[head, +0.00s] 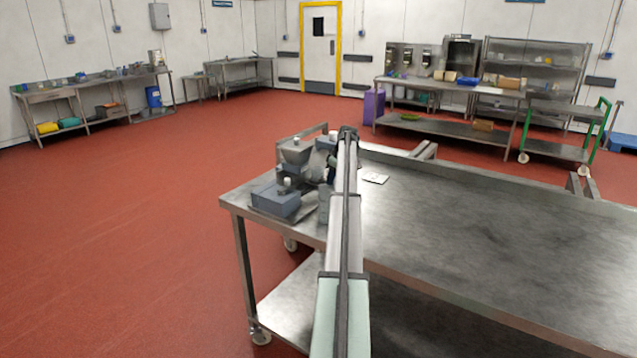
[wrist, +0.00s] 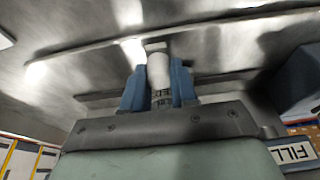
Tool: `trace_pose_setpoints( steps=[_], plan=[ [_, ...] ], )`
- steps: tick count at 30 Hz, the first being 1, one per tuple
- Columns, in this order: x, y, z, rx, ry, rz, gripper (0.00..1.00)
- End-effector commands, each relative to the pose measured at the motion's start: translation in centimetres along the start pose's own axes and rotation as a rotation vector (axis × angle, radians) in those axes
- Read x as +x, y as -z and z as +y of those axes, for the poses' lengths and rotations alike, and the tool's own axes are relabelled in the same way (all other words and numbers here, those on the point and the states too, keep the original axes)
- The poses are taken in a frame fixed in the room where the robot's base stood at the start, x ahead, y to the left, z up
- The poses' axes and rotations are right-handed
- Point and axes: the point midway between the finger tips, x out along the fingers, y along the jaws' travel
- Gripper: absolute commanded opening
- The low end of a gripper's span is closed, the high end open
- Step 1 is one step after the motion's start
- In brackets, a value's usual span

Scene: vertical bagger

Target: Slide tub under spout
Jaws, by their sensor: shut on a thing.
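My gripper (wrist: 158,76) has its two blue fingers on either side of a pale rounded peg (wrist: 158,66) and is shut on it. I cannot tell whether this peg is part of the tub. In the head view my arm reaches to the bagger at the table's left end and hides much of it. A grey funnel-shaped hopper (head: 296,155) stands there. A blue-grey box (head: 274,201) with a pale knob on top sits in front of it. I cannot make out the tub or the spout's mouth clearly.
The steel table (head: 480,240) is mostly bare to the right of my arm. A small white card (head: 375,178) lies on it near the bagger. In the wrist view a label reading FILL (wrist: 292,152) shows upside down beside a blue-grey block (wrist: 294,85).

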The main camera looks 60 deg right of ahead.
Motion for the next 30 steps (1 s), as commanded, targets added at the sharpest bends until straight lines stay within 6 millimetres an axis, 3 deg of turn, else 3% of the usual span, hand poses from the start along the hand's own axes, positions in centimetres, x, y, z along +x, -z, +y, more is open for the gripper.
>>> trace_pose_setpoints(
  steps=[3,11,30],
  plan=[
    [0.0,0.0,0.0,0.000,0.000,0.000,0.01],
    [0.0,0.0,-0.5,0.000,0.000,0.000,0.01],
    [0.0,0.0,-4.2,0.000,0.000,0.000,0.01]
  ],
)
